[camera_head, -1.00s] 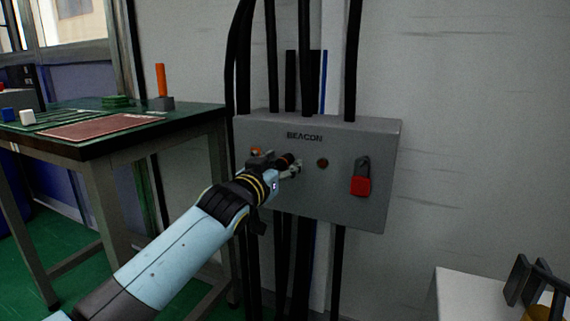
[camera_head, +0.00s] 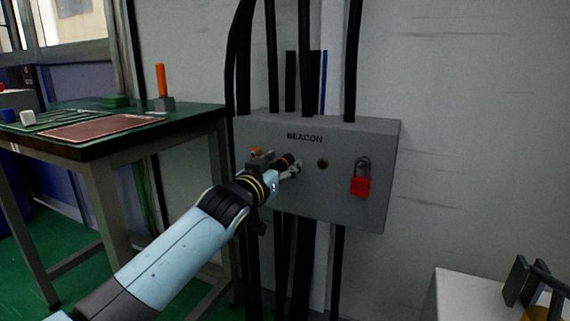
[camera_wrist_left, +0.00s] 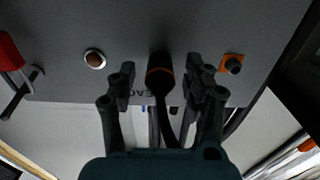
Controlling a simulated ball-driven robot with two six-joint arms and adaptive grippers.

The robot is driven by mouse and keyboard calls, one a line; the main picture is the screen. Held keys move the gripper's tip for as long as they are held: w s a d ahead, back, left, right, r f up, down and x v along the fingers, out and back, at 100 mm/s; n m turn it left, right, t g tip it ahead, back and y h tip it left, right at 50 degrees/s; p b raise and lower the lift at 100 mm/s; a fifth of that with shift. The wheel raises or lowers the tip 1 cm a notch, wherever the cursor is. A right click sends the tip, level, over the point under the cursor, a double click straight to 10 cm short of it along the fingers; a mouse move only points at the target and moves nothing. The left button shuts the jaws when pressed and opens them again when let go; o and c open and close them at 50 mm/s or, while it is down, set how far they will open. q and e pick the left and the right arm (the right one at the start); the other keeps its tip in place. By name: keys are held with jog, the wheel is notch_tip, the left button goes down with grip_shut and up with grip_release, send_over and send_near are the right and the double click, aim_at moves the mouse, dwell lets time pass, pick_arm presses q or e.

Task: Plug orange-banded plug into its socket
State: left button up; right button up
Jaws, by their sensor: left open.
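The grey BEACON box (camera_head: 345,140) hangs on the wall. The black plug with an orange band (camera_head: 283,162) is at its front face, and its black end (camera_wrist_left: 160,62) shows against the panel in the left wrist view. I cannot tell how deep it sits. A black cable runs from it between my fingers. My left gripper (camera_head: 287,170) is open, with one finger on each side of the plug in the left wrist view (camera_wrist_left: 162,85). The socket behind the plug is hidden.
The box also bears an orange square fitting with a dark knob (camera_wrist_left: 233,65), a reddish-brown round fitting (camera_head: 323,163) and a red padlock (camera_head: 360,186). Black cables (camera_head: 305,60) run above and below. A green-topped table (camera_head: 180,117) stands at left, a white surface (camera_head: 470,295) at lower right.

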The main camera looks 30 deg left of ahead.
aim_at(278, 168)
pick_arm(q)
jog(key=shift+c, duration=0.4)
grip_shut()
jog(key=shift+s+f, duration=0.1)
jog(key=shift+s, duration=0.05)
jog(key=shift+s, duration=0.9)
jog(key=shift+s+d, duration=0.1)
jog(key=shift+s, duration=0.7)
jog(key=shift+s+d, duration=0.1)
jog(key=shift+s, duration=1.1)
